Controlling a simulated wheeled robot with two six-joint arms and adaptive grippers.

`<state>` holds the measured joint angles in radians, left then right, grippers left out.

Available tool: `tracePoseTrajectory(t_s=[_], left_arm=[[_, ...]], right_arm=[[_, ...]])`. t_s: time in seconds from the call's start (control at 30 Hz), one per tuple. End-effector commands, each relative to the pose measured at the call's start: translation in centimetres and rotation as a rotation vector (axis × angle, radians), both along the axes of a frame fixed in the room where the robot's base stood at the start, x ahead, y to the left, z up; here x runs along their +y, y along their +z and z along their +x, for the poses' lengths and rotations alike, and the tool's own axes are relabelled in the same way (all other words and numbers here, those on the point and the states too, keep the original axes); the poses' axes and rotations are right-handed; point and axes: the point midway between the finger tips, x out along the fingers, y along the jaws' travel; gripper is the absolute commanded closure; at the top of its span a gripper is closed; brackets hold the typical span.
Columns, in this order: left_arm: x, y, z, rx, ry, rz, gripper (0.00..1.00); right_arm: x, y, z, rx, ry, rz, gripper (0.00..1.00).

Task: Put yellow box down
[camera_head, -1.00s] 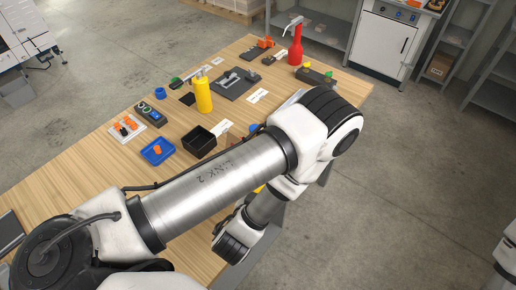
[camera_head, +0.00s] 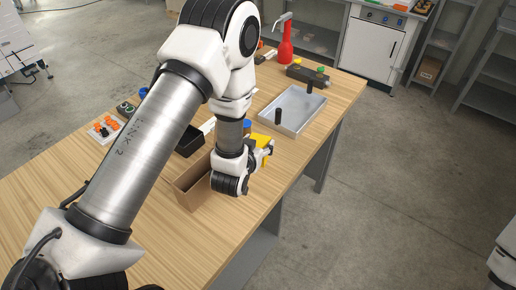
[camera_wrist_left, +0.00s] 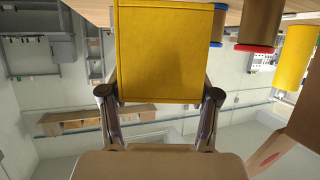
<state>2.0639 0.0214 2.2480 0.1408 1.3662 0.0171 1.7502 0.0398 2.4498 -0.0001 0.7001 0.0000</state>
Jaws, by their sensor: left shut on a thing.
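The yellow box (camera_head: 262,139) is by the table's right edge, partly hidden behind my left wrist in the head view. My left gripper (camera_head: 267,150) is shut on it. In the left wrist view the yellow box (camera_wrist_left: 165,50) fills the upper middle, between the two fingers of the left gripper (camera_wrist_left: 160,98). I cannot tell whether the box touches the table. My right gripper is not in view.
An open cardboard box (camera_head: 192,185) stands left of my left wrist. A grey tray (camera_head: 293,110) with dark posts lies behind the yellow box. A black bin (camera_head: 188,142) and red bottle (camera_head: 285,45) stand farther off. The near tabletop is clear.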

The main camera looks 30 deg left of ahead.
Motion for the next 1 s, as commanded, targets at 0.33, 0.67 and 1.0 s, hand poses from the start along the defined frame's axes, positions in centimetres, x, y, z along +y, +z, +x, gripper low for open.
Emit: tracePoseTrajectory(t_s=[0.33, 0.67, 1.0], left_arm=[[0.0, -3.0, -0.1, 0.001, 0.0, 0.0, 0.84], [-0.1, -3.3, -0.1, 0.002, 0.0, 0.0, 0.13], [-0.1, -2.9, -0.5, 0.003, 0.0, 0.0, 0.13]], right_arm=[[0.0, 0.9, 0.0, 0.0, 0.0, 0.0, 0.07], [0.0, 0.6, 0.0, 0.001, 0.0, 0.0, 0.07], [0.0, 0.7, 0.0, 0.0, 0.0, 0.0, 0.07]])
